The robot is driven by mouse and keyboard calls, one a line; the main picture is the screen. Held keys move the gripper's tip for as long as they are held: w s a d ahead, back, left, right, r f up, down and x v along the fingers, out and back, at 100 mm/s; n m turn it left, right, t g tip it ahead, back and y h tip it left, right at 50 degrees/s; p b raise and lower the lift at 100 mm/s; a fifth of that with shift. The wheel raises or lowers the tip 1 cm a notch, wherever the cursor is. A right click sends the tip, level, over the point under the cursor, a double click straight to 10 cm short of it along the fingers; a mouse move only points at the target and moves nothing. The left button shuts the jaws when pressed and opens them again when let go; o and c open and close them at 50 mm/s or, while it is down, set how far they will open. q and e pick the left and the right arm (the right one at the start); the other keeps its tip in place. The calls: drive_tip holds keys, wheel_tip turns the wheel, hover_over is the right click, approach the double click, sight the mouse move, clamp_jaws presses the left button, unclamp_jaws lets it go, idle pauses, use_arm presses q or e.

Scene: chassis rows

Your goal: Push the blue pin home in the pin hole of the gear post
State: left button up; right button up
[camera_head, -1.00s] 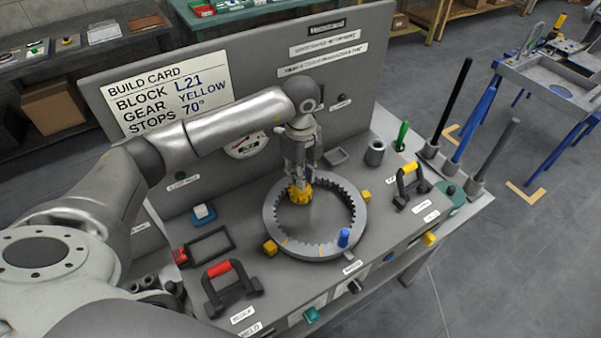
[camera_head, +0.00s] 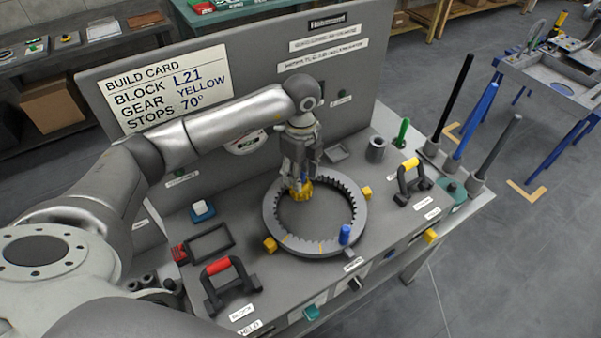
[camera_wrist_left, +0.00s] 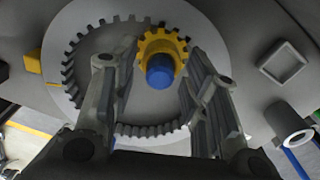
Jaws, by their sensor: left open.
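The yellow gear (camera_head: 304,193) sits inside the grey toothed ring (camera_head: 274,229), against its teeth at the back left. In the left wrist view, a blue pin (camera_wrist_left: 160,72) stands at the middle of the yellow gear (camera_wrist_left: 152,45), its head raised above the gear face. The gear post and its pin hole are hidden beneath. My left gripper (camera_head: 299,178) points down over the gear. Its two fingers stand apart on either side of the pin, and I see no contact with it. My right gripper is not in view.
Yellow blocks (camera_head: 270,244) and (camera_head: 365,192) flank the ring. A red-gripped handle (camera_head: 229,280) is at front left, a yellow-gripped handle (camera_head: 412,178) at right. The upright board (camera_head: 255,75) stands behind.

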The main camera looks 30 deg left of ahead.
use_arm(q)
wheel_tip(320, 180, up, 12)
drive_tip(key=shift+f, duration=0.25)
drive_tip(key=shift+f, duration=0.1)
idle(0.5)
